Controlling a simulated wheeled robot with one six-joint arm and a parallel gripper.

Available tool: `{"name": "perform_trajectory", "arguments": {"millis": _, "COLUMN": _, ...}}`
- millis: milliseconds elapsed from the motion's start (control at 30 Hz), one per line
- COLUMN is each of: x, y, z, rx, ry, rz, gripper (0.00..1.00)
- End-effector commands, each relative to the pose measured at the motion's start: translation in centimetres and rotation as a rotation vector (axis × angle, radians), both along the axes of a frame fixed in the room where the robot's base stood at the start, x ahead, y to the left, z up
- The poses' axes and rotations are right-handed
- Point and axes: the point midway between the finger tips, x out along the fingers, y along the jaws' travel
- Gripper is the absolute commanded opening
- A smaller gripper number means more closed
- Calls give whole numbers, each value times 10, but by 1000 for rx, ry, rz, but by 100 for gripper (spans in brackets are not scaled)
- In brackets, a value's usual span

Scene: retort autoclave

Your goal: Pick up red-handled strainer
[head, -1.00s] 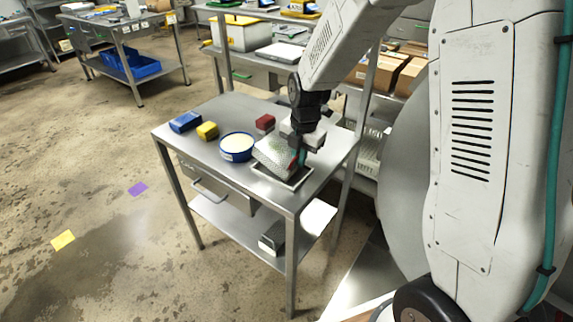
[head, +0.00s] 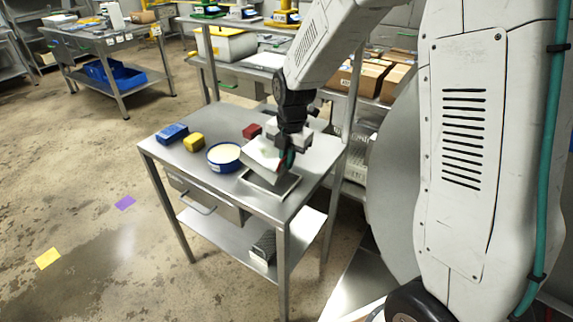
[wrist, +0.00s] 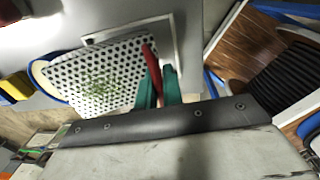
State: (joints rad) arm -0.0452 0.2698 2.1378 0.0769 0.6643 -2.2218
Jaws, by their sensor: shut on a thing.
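The strainer (head: 262,156) is a pale perforated pan held tilted over a shallow tray (head: 285,194) on the steel table. In the wrist view its holed face (wrist: 85,68) carries small green bits, and its red handle (wrist: 151,62) runs between my teal fingertips. My gripper (head: 288,157) is shut on the handle; it also shows in the wrist view (wrist: 159,85). Part of the tray is hidden behind the strainer. I cannot tell whether the strainer's lower edge is clear of the tray.
A blue round tub (head: 224,157) with pale contents stands just left of the strainer. A yellow block (head: 194,142), a blue block (head: 172,133) and a dark red block (head: 252,131) sit further back. The table's front left top (head: 190,170) is bare.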

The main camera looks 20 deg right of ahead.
Motion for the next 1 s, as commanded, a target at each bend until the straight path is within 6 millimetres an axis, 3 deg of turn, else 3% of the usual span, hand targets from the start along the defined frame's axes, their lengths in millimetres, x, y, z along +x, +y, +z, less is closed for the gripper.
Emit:
{"name": "perform_trajectory", "arguments": {"millis": 67, "x": 1, "y": 0, "z": 14, "rx": 0, "ry": -5, "rz": 1, "gripper": 0}}
{"name": "perform_trajectory", "arguments": {"millis": 600, "x": -120, "y": 50, "z": 24, "rx": 0, "ry": -2, "rz": 4, "gripper": 0}}
{"name": "perform_trajectory", "arguments": {"millis": 800, "x": -142, "y": 60, "z": 26, "rx": 0, "ry": -1, "rz": 2, "gripper": 0}}
{"name": "perform_trajectory", "arguments": {"millis": 1000, "x": -148, "y": 62, "z": 26, "rx": 0, "ry": 0, "rz": 0, "gripper": 0}}
